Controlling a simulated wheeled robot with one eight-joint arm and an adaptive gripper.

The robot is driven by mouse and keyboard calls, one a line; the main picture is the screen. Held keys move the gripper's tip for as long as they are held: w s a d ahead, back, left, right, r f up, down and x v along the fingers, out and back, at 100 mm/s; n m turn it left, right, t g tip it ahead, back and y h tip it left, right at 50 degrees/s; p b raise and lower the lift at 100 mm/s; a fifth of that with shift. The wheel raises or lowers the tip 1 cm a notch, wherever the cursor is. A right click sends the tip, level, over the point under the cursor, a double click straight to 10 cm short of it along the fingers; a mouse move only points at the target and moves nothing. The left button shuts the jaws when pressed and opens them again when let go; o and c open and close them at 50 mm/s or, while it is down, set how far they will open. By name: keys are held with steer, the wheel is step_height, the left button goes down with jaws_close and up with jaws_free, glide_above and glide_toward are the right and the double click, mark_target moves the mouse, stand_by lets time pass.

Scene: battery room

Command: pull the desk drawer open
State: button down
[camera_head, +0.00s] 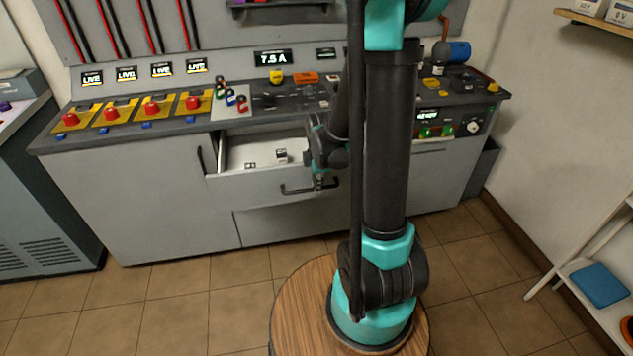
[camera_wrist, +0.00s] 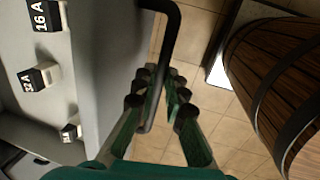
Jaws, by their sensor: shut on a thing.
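The desk drawer (camera_head: 250,188) is grey and stands pulled out of the desk front, with its pale inside showing. Its dark bar handle (camera_head: 290,190) runs across the drawer front. It also shows in the wrist view as a bent black bar (camera_wrist: 174,28). My gripper (camera_head: 320,182) is at the right part of the handle. In the wrist view my gripper's fingers (camera_wrist: 158,88) are shut around the bar. The drawer's front panel (camera_wrist: 100,60) is beside the fingers. My arm hides the drawer's right end in the head view.
Small labelled blocks (camera_wrist: 40,77) lie inside the drawer; one reads 16 A. A white shelf rack (camera_head: 590,300) stands at the right.

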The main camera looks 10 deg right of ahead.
steer(key=c, duration=1.6)
jaws_free()
steer(key=shift+r, duration=0.1)
steer(key=shift+s+r, duration=0.35)
steer(key=shift+r, duration=1.6)
steer(key=shift+s+r, duration=0.4)
steer(key=shift+r, duration=1.5)
steer(key=shift+s+r, duration=0.35)
steer(key=shift+r, duration=1.6)
steer(key=s+f+m, duration=0.2)
steer(key=s+m, duration=0.1)
steer(key=m, duration=0.3)
steer(key=s+d+f+m+t, duration=0.1)
steer(key=s+f+m, duration=0.1)
steer(key=s+m, duration=0.2)
steer(key=s+d+f+m+t, duration=0.1)
steer(key=s+m, duration=0.3)
steer(key=m, duration=0.4)
steer(key=shift+s+d+f, duration=0.15)
steer(key=shift+s+f, duration=0.1)
steer(key=shift+f, duration=0.5)
